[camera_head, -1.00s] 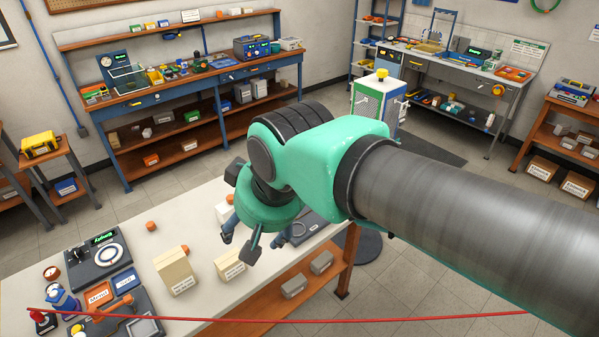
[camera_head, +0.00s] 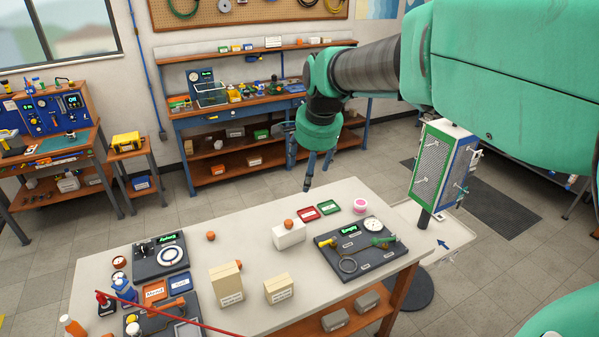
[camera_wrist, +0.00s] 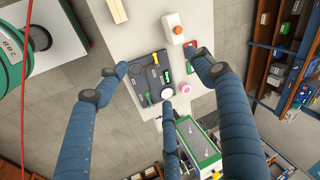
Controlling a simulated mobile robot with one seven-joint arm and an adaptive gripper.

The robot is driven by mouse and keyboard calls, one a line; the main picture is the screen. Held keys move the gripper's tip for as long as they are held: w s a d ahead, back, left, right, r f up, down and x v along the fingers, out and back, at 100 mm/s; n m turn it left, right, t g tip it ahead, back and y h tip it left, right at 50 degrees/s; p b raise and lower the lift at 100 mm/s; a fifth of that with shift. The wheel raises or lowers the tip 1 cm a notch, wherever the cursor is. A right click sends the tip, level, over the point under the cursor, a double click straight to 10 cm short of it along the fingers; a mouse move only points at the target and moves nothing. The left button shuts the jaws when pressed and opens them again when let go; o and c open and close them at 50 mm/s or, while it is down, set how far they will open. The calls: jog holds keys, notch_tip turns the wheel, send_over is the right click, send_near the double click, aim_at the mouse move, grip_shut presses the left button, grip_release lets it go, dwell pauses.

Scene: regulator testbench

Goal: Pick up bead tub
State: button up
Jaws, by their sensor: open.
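A small round tub with pink contents and a white rim (camera_head: 360,205), which I take to be the bead tub, stands at the far right part of the white table (camera_head: 250,230). It also shows in the wrist view (camera_wrist: 184,90), between the finger lines. My gripper (camera_head: 308,172) has dark blue fingers, spread open and empty. In the head view it hangs beyond the table's far edge, up and left of the tub. In the wrist view my gripper (camera_wrist: 160,75) shows its fingers spread wide, apart from the tub.
A dark gauge panel (camera_head: 352,247) lies just in front of the tub. Red (camera_head: 309,213) and green (camera_head: 329,207) trays and a white box with an orange knob (camera_head: 289,234) stand to its left. A green-framed panel (camera_head: 441,168) stands beyond the table's right end.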

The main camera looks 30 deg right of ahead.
jog(key=w+d+f+m+p, duration=0.1)
jog(key=w+d+f+m, duration=0.15)
jog(key=w+d, duration=0.3)
jog(key=w+d+f+m+p, duration=0.1)
jog(key=w+d+m, duration=0.25)
jog(key=w, duration=0.25)
jog(key=m+g+p, duration=0.3)
jog(key=m+p, duration=0.2)
jog(key=m, duration=1)
send_over(361, 202)
jog(key=s, duration=0.2)
notch_tip(361, 202, down, 31)
jog(key=shift+w+d+r+y, duration=0.15)
jog(key=shift+r+y, duration=0.05)
jog(key=shift+y, duration=0.2)
jog(key=shift+f, duration=0.15)
jog(key=shift+w+f, duration=0.2)
jog(key=shift+f, duration=1.15)
jog(key=shift+w+f, duration=0.15)
jog(key=shift+f, duration=1.25)
jog(key=shift+w+f, duration=0.2)
jog(key=shift+f, duration=1.15)
jog(key=shift+w+a+f, duration=0.15)
jog(key=shift+f, duration=1.15)
jog(key=shift+w+a+f, duration=0.1)
jog(key=shift+f, duration=1.2)
